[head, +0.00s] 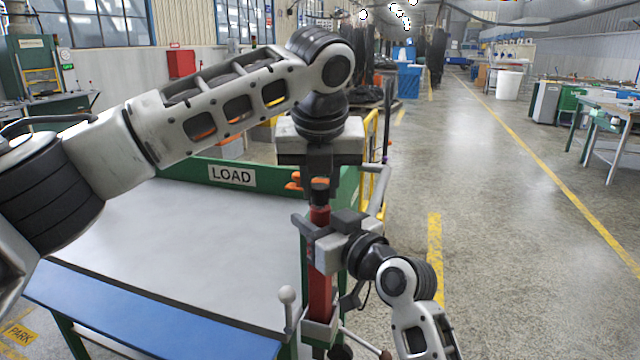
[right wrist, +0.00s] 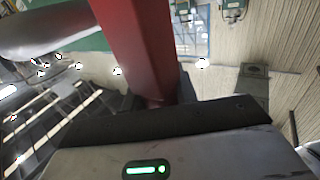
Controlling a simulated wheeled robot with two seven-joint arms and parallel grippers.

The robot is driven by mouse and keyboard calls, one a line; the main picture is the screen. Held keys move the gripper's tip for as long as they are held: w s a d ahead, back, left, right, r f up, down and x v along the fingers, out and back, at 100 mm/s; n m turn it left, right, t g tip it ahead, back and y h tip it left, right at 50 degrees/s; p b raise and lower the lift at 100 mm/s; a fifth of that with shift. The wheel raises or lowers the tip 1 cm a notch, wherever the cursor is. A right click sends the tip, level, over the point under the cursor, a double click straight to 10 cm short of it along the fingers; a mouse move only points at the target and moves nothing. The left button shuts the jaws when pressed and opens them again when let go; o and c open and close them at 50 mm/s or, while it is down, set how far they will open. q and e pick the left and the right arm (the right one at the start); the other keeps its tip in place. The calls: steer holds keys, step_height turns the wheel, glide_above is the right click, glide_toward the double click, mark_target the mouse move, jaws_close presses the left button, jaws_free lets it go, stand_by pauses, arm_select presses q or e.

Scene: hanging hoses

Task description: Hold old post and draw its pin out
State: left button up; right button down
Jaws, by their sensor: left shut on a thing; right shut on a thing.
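The old post is a red upright square post (head: 320,285) at the right end of the table; it also shows as a red bar in the right wrist view (right wrist: 138,45). A dark round piece (head: 320,194), seemingly the pin's head, is at the top of the post. My left gripper (head: 319,180) points down over the post top and is shut on this dark piece. How far the pin is out cannot be told. My right gripper (head: 315,240) comes from the right and is shut on the red post below its top, its fingers partly hidden.
A table with a grey top (head: 170,260), blue front edge and green back board with a LOAD sign (head: 232,175) lies left of the post. Yellow rails (head: 379,150) are behind. Open floor lies to the right.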

mark_target(320, 188)
arm_select(q)
steer(key=shift+r, duration=0.35)
arm_select(e)
steer(key=shift+f, duration=0.45)
arm_select(q)
steer(key=shift+r, duration=4.4)
arm_select(e)
steer(key=c, duration=1)
jaws_free()
